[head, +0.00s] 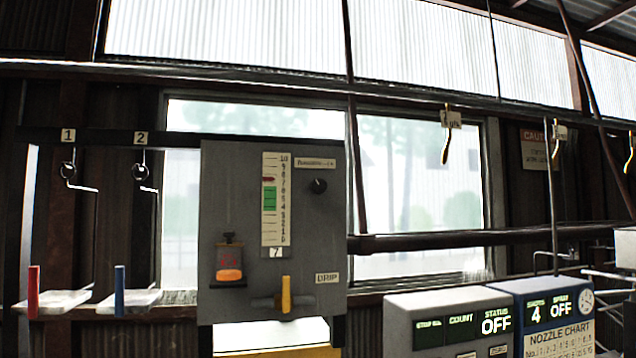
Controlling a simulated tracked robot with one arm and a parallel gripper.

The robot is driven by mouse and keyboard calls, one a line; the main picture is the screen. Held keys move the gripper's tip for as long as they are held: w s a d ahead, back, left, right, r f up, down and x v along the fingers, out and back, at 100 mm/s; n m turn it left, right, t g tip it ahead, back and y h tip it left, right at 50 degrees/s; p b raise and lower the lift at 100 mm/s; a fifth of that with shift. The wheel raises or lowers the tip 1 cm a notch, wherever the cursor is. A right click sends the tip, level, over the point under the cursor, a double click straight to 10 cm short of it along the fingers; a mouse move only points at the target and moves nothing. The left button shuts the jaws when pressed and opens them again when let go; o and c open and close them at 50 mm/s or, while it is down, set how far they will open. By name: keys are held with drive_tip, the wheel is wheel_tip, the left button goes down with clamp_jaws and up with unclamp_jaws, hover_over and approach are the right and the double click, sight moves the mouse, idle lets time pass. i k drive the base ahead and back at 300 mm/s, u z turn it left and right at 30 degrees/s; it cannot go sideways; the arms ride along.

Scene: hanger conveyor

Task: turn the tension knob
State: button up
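The black tension knob (318,186) sits on the upper right of a grey panel (225,175), under a small label (315,163) whose print is too small to read surely. Left of it is a vertical scale (283,200) numbered up to 10, with a green band (269,199) and a red mark near the band's upper end. A small plate below the scale reads 7. My gripper is not in view, and nothing touches the knob.
The panel also carries an orange-red switch (229,262) and a yellow-handled lever (286,294) near a DRIP label. Two numbered hooks hang at left above red and blue handles. Control boxes (450,310) stand at lower right. A dark pipe (440,238) runs right of the panel.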

sight(318, 186)
drive_tip(key=z, duration=0.7)
drive_tip(key=i, duration=1.75)
drive_tip(key=u, duration=0.65)
